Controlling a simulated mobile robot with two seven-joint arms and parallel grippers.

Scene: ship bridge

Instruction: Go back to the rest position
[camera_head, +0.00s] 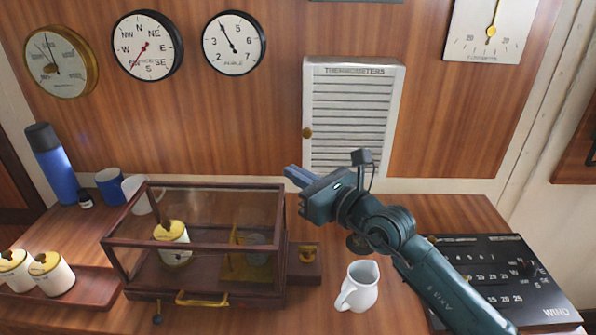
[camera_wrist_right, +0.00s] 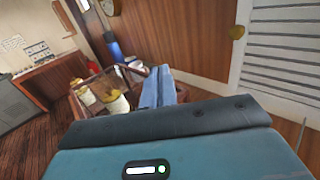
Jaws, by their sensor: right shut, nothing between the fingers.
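My right gripper (camera_head: 293,175) is shut and empty. Its arm comes in from the lower right in the head view, and the gripper hangs in the air above the back right corner of a glass-and-wood case (camera_head: 193,244), in front of the wood wall. In the right wrist view its blue fingers (camera_wrist_right: 158,88) lie together, with the case to their left. My left gripper is not in view.
A white pitcher (camera_head: 358,286) stands right of the case, and a black instrument panel (camera_head: 498,282) lies at the right. A white louvered cabinet (camera_head: 352,120) hangs behind the gripper. Yellow-lidded jars (camera_head: 52,275) stand on a tray at the left. A blue flask (camera_head: 52,163) stands behind.

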